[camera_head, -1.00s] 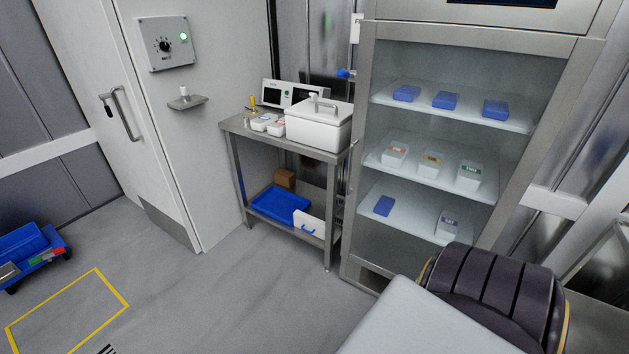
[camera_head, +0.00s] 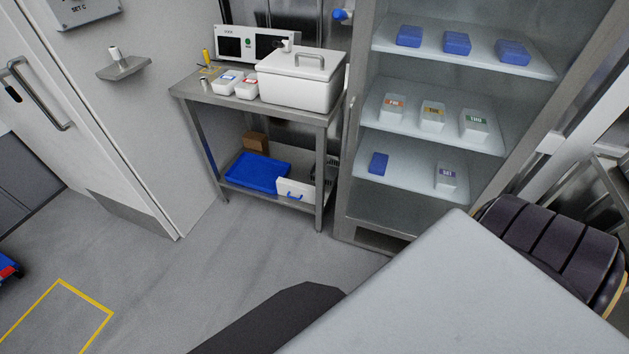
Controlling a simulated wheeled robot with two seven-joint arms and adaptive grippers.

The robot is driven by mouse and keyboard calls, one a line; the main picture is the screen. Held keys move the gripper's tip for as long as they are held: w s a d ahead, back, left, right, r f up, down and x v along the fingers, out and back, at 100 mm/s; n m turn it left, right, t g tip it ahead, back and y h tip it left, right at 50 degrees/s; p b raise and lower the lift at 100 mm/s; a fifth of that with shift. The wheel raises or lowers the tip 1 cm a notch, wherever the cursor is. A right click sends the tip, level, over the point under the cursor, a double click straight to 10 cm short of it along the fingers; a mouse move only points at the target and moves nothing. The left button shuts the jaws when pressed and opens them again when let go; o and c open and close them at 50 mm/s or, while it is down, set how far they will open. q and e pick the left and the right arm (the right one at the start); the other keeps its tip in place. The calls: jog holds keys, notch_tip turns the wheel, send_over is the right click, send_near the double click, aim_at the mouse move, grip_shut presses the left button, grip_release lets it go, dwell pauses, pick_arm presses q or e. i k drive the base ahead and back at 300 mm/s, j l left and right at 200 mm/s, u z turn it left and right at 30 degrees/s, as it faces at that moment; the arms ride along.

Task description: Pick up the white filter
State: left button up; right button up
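Neither of my grippers is in view.
A lidded white box (camera_head: 300,85), small tubs (camera_head: 228,82) and a device with dark screens (camera_head: 250,43) stand on the tabletop. A glass-fronted cabinet (camera_head: 352,150) with tubs and blue packs stands to the right. The floor (camera_head: 165,275) before the table is clear.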

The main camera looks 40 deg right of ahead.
aim_at(299, 191)
jog(key=i+l+z, duration=0.1)
jog(key=i+z, duration=0.55)
jog(key=z, duration=0.2)
jog(key=i+j+z, duration=0.1)
jog(key=i+z, duration=0.25)
jog(key=i, duration=0.1)
